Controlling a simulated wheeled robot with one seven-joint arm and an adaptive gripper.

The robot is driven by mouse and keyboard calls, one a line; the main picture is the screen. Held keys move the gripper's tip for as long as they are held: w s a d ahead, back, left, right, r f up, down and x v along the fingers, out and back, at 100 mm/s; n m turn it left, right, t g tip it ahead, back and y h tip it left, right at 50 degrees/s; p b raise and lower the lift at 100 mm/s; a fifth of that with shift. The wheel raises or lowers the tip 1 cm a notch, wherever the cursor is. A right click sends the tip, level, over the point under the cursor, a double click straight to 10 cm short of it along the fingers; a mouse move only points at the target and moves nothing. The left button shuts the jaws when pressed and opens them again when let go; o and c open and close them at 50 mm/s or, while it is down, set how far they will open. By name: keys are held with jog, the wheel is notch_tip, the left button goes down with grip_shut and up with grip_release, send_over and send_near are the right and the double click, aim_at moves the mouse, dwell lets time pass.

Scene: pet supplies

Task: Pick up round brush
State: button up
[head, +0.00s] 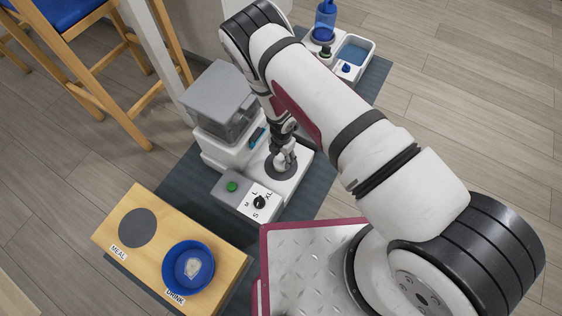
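I cannot make out a round brush anywhere in the head view. My gripper (284,161) points down over a dark round pad (272,171) on the white base of a dispenser. The fingers look small and close together, and I cannot tell whether they are open or hold something. My arm covers part of the area behind and to the right of the pad.
The dispenser (223,108) has a grey lid, a green button (232,187) and a size dial (260,202). A blue bowl (169,272) sits on a wooden board (228,262). A water unit (324,42) stands behind; a chair (127,60) is at upper left.

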grip_shut()
jog(key=shift+r, duration=0.15)
notch_tip(320, 180, up, 3)
jog(key=shift+r+p, duration=0.15)
jog(key=shift+p, duration=1)
jog(key=shift+s+d+r, duration=0.1)
jog(key=shift+s+d, duration=0.4)
jog(key=shift+s, duration=0.05)
jog(key=s+d+r+p, duration=0.1)
jog(key=s+d+p, duration=0.2)
jog(key=s+d, duration=0.6)
jog(key=shift+s, duration=1.25)
jog(key=shift+r, duration=0.1)
